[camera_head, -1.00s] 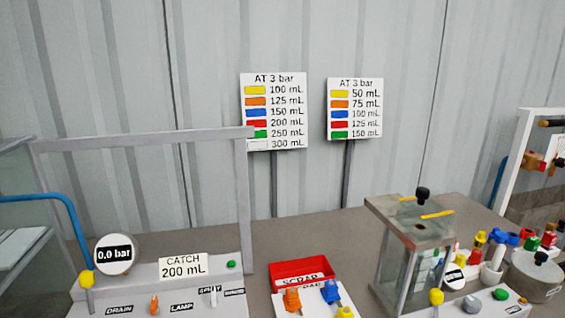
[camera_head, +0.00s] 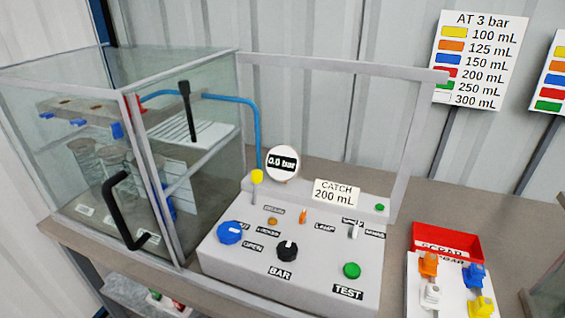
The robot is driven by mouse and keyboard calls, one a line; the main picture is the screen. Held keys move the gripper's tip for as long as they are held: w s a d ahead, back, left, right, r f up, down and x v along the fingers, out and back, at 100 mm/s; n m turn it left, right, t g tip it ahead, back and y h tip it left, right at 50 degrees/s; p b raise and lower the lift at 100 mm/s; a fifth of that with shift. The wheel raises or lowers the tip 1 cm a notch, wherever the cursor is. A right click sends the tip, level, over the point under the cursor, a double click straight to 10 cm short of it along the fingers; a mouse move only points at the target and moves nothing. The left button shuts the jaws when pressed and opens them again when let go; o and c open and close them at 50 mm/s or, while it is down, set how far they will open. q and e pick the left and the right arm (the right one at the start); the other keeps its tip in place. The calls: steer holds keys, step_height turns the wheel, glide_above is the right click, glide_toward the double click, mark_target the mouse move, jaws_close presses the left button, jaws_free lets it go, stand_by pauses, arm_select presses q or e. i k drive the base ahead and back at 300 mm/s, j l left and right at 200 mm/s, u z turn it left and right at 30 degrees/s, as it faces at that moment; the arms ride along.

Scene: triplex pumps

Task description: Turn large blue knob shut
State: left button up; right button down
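The large blue knob (camera_head: 230,232) is at the left of the sloped top of a grey control panel (camera_head: 330,275), next to an "OPEN" label. Its exact turn position is too small to read. A black knob (camera_head: 287,251) labelled "BAR" and a green "TEST" button (camera_head: 351,270) are on the same panel. A round gauge (camera_head: 283,163) above the panel reads 0.0 bar. Neither of my grippers is in view.
A glass cabinet (camera_head: 190,130) with a black door handle (camera_head: 122,212) stands directly left of the panel. A red scrap bin (camera_head: 447,240) and a white tray with coloured fittings (camera_head: 416,290) are to the right. Bare table lies between panel and bin.

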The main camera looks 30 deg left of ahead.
mark_target(228, 232)
steer(key=j+u, duration=0.15)
steer(key=u, duration=1.3)
steer(key=j+z, duration=0.1)
steer(key=i+j, duration=0.05)
steer(key=j, duration=0.05)
